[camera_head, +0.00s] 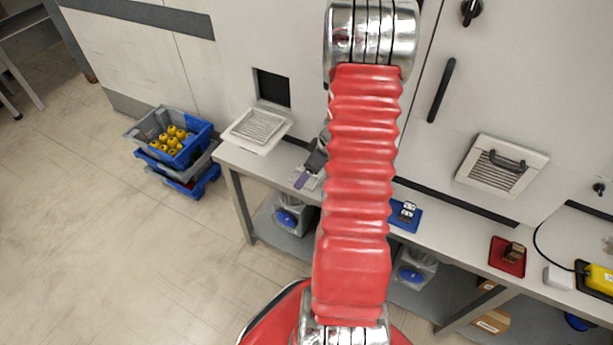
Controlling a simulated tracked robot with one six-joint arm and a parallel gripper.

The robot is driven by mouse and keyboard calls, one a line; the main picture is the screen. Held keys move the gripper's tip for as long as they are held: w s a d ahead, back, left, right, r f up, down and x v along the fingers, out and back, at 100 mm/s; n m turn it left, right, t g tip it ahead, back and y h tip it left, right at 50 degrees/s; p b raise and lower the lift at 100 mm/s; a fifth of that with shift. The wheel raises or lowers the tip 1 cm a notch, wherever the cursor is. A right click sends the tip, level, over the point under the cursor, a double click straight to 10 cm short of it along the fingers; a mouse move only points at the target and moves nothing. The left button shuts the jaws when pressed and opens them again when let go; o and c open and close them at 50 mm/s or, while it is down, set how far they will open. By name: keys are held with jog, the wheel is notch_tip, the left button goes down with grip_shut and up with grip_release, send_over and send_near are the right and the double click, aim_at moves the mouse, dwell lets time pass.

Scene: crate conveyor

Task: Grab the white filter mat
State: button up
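A white, slatted rectangular panel (257,126) lies in a white frame (269,146) folded down below a dark square opening (273,88) in the cabinet wall. I cannot tell whether the panel is the white filter mat or the grille holding it. My red-sleeved arm crosses the middle of the view and hides much behind it. A dark part with a metal piece shows just left of the sleeve above the bench, and may be my gripper (312,167). It is right of the frame and apart from it. Its fingers cannot be made out.
A grey bench (450,250) runs along the wall. It bears a blue tray (414,222), a red tray (519,268) and a yellow device (600,280). A closed vent (487,177) is on the right. Stacked crates (197,132) with yellow items stand left; the floor in front is clear.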

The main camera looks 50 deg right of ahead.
dwell(0.3)
jog(key=c, duration=0.8)
jog(key=shift+r, duration=0.1)
jog(key=shift+a+r, duration=0.2)
jog(key=shift+r, duration=0.15)
notch_tip(320, 180, up, 6)
jog(key=shift+r, duration=0.2)
jog(key=s+a, duration=0.2)
jog(key=a, duration=0.4)
jog(key=s+a, duration=0.1)
jog(key=a, duration=0.5)
jog(key=s+a, duration=0.2)
jog(key=a, duration=0.5)
jog(key=shift+s+f, duration=0.1)
jog(key=shift+s, duration=0.2)
